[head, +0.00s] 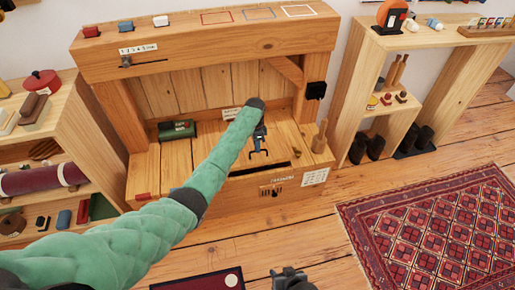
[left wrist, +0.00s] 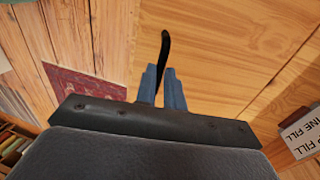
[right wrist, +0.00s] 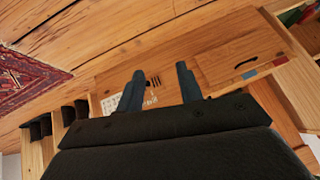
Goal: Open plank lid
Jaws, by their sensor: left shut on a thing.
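The plank lid (head: 218,152) is the pale wooden surface in the lower part of the wooden bench in the head view. A dark gap (head: 262,170) runs in front of my left gripper (head: 258,151), above the bench's front panel. In the left wrist view my left gripper (left wrist: 162,88) is shut on a thin black curved handle (left wrist: 165,45) over the planks. My left forearm hides part of the bench's left side. My right gripper (right wrist: 158,82) is open and empty, facing the bench front; it shows at the bottom edge of the head view (head: 291,279).
A red rug (head: 435,228) lies on the right floor. Bare floor shows before the bench.

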